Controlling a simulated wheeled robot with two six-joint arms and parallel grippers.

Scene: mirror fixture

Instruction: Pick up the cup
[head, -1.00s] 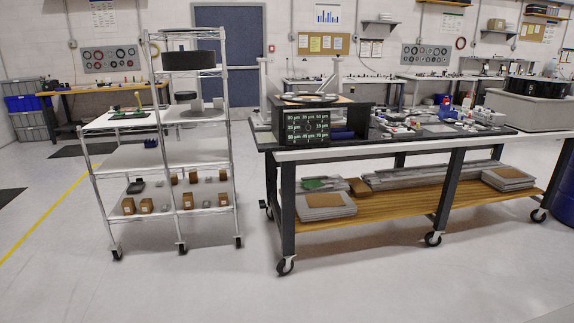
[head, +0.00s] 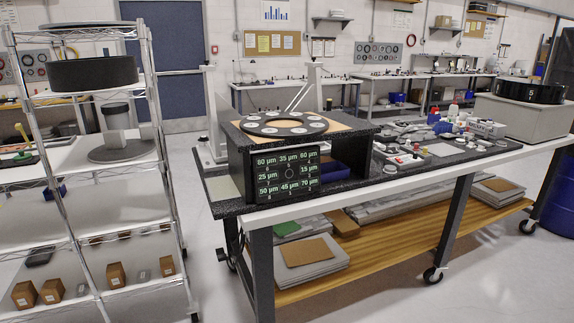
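I cannot make out a cup for certain. Several small white, red and blue items, too small to tell apart, lie on the dark top of the workbench (head: 350,193), toward its right part. A white bottle-like item (head: 453,111) stands among them. On the bench's left part is a black box stand (head: 240,168) with a black ring plate (head: 284,124) bearing pale discs. Neither of my grippers is in view.
A wire shelf rack (head: 162,150) stands at the left, with a black drum (head: 93,72), a grey cylinder (head: 117,115) and small brown boxes (head: 52,291). The bench's lower wooden shelf (head: 390,259) holds flat stacks. Floor is clear between rack and bench.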

